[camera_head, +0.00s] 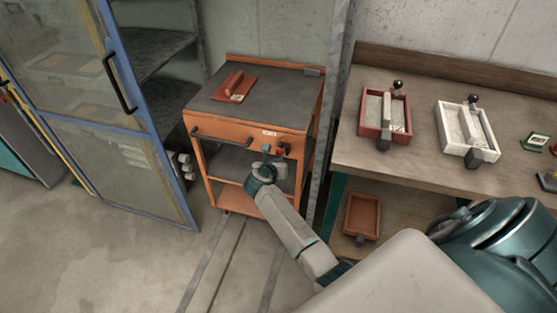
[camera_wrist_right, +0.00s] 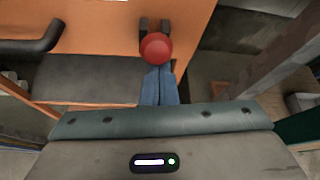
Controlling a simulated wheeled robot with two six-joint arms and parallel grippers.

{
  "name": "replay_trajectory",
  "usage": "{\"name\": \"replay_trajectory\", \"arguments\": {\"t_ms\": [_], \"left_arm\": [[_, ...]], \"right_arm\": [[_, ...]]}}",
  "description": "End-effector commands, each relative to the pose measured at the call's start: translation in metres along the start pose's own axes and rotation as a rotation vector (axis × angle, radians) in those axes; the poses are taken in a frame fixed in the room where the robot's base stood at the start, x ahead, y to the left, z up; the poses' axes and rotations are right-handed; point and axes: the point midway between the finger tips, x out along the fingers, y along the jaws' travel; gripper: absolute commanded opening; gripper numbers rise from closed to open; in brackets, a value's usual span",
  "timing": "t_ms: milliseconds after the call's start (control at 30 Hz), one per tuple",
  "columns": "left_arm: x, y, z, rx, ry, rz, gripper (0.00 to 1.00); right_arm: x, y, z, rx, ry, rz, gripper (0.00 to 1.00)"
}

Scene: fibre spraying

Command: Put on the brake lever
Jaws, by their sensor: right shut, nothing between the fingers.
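The brake lever, with a round red knob, is on the upper front of the orange cart (camera_head: 300,112). In the right wrist view the red knob (camera_wrist_right: 156,47) sits between two dark brackets on the orange panel. My right gripper (camera_head: 275,153) is in front of the cart, close to the knob. In the right wrist view its blue fingers (camera_wrist_right: 160,85) are shut with nothing between them, their tips right at the lower edge of the knob. I cannot tell whether they touch it. My left gripper is not in view.
A dark handle (camera_wrist_right: 32,47) is left of the knob. A red tool (camera_head: 235,86) lies on the cart top. A blue-framed cabinet door (camera_head: 110,110) stands left. A metal post (camera_head: 338,90) and a wooden workbench (camera_head: 430,160) with trays are right. Floor (camera_head: 130,255) is clear at left front.

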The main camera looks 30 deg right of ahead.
Motion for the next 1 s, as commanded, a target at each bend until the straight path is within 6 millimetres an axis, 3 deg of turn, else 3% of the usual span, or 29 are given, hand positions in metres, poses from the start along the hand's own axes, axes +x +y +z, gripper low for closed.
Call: {"name": "replay_trajectory", "arguments": {"t_ms": [333, 1000], "left_arm": [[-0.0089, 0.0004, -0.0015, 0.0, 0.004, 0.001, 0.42], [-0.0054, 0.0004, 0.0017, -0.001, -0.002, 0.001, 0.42]], "right_arm": [[-0.0009, -0.0011, 0.0056, 0.001, -0.001, 0.0, 0.0], [0.0002, 0.0007, 0.0048, 0.002, -0.006, 0.001, 0.0]]}}
